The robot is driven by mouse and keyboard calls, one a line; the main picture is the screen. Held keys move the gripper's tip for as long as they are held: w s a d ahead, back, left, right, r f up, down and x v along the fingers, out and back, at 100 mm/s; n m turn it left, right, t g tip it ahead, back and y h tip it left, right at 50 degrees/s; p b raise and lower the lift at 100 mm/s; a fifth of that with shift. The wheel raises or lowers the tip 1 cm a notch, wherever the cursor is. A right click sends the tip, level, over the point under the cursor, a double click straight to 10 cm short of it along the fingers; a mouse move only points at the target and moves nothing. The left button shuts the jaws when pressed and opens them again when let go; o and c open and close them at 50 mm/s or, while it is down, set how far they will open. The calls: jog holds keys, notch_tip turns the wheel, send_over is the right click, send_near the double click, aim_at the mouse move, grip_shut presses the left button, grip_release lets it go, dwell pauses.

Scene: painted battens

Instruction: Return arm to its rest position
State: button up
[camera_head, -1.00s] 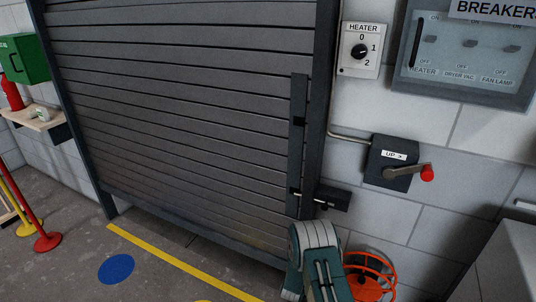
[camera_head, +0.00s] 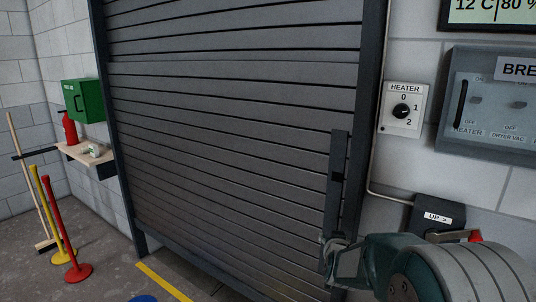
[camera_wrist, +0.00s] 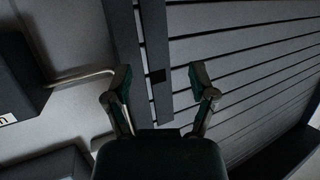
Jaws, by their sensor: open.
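My gripper (camera_head: 329,258) shows at the lower right of the head view, in front of the right edge of the grey roller shutter (camera_head: 230,130). My own arm fills the lower right corner. In the wrist view my gripper (camera_wrist: 158,82) has its two fingers spread wide with nothing between them. Beyond them are the shutter's dark side rail (camera_wrist: 153,50) and the slats. I cannot tell the exact gap between the fingers and the rail.
A heater dial (camera_head: 402,110) and breaker panel (camera_head: 490,100) are on the right wall. Red and yellow posts (camera_head: 67,225), a shelf (camera_head: 88,153) and a green box (camera_head: 84,100) stand left.

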jog(key=s+a+r+n+g+y, duration=0.1)
jog(key=s+a+r+g, duration=0.15)
jog(key=s, duration=0.55)
jog(key=s+a+r+n+g+y, duration=0.15)
jog(key=s+r, duration=0.25)
jog(key=s, duration=0.5)
jog(key=s+d+f+g, duration=0.1)
jog(key=s+g, duration=0.3)
jog(key=s, duration=1.7)
jog(key=shift+g, duration=0.3)
jog(key=shift+w+d+h, duration=0.1)
jog(key=shift+h, duration=0.15)
dwell(0.7)
